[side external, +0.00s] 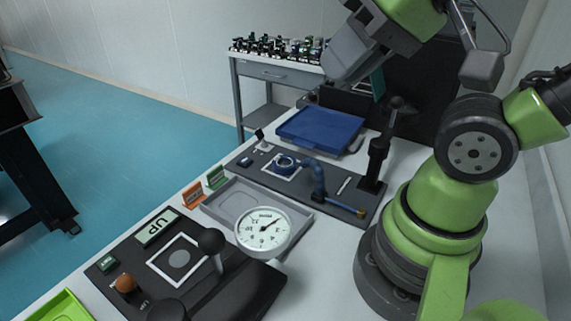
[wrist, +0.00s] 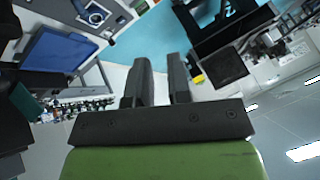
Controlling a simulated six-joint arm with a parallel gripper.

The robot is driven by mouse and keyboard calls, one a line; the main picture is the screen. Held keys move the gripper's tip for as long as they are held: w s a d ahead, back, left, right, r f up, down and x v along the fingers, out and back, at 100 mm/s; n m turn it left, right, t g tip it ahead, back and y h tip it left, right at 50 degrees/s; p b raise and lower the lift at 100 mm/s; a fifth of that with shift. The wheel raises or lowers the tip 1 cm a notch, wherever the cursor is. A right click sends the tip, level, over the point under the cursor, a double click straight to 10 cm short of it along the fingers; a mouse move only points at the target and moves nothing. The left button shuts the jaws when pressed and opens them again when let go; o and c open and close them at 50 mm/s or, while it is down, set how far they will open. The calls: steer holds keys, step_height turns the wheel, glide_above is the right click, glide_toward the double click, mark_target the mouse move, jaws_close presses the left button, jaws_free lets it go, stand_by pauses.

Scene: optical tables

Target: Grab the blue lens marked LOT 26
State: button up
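No marking reading LOT 26 can be made out in either view. A blue ring-shaped part (side external: 285,163) sits within a white square outline on a dark panel; it also shows at the top left of the wrist view (wrist: 95,14). I cannot tell whether it is a lens. Small dark, blue and green pieces (side external: 275,46) stand crowded on a grey trolley at the back, too small to identify. My gripper (wrist: 159,62) has its two fingers apart with nothing between them. It is raised high above the table, well away from the ring.
An empty-looking blue tray (side external: 320,131) lies behind the dark panel (side external: 249,172). A grey tray (side external: 218,209), a round dial gauge (side external: 262,231) and a black-knobbed lever (side external: 211,242) stand nearer. A black upright post (side external: 378,152) rises at the panel's right end. The trolley (side external: 283,77) stands beyond.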

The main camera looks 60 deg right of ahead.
steer(key=o, duration=1.3)
steer(key=n+g+h, duration=0.2)
steer(key=n+g, duration=0.5)
steer(key=n, duration=1.2)
glide_above(284, 162)
step_height(284, 162, down, 24)
steer(key=shift+a, duration=0.1)
steer(key=shift+f, duration=2.85)
